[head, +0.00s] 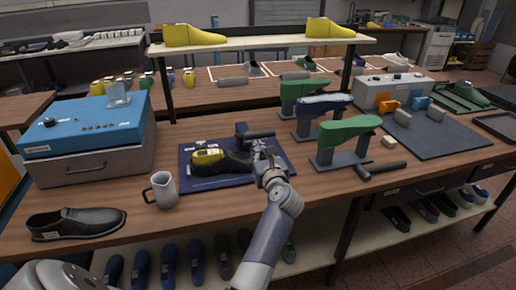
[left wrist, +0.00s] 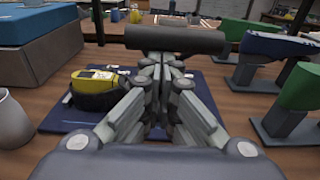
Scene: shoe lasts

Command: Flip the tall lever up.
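In the left wrist view the handle (left wrist: 175,39) crosses just beyond the fingertips. My left gripper (head: 262,150) is just below and on the near side of the handle. Its fingers are drawn together in the left wrist view (left wrist: 165,62), with nothing seen between them; I cannot tell whether they touch the handle. My right gripper is not in view.
A black shoe with a yellow last (head: 209,157) lies left of the post. A grey mug (head: 163,189) and a blue-topped box (head: 88,135) stand farther left. Green and blue lasts on stands (head: 347,130) are to the right, with a dark rod (head: 380,170) beside them.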

